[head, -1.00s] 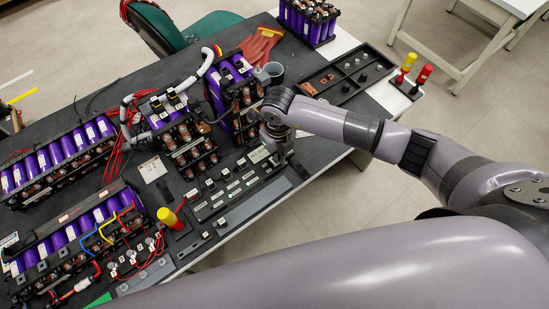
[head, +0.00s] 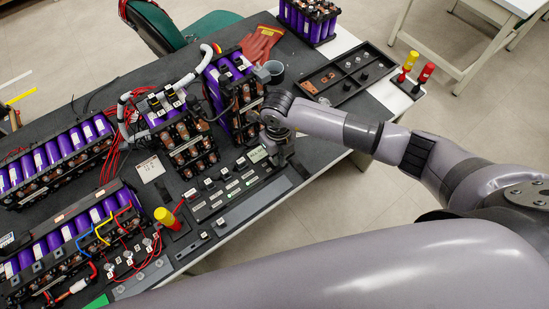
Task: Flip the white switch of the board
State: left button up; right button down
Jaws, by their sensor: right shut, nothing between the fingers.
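The dark board (head: 213,207) lies along the table's front edge, with rows of small switches and pale labels. A small display (head: 257,154) sits at its upper right end. I cannot tell which of the small switches is the white one, or how it is set. My right gripper (head: 283,163) points down at the board's upper right end, just right of the display. It is shut and empty. Its wrist hides part of the board there, and I cannot tell whether the fingertips touch anything. My left gripper is out of view.
Several purple battery packs stand behind and left of the board, one (head: 233,97) close to my right wrist. A yellow-topped screwdriver (head: 168,218) stands left of the board. A black parts tray (head: 346,78), a grey cup (head: 274,71) and red gloves (head: 262,43) lie farther back.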

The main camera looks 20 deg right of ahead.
jog(key=shift+f, duration=0.35)
jog(key=shift+r, duration=0.2)
notch_tip(320, 180, up, 7)
jog(key=p, duration=0.4)
jog(key=shift+f+p, duration=0.1)
jog(key=shift+p, duration=0.3)
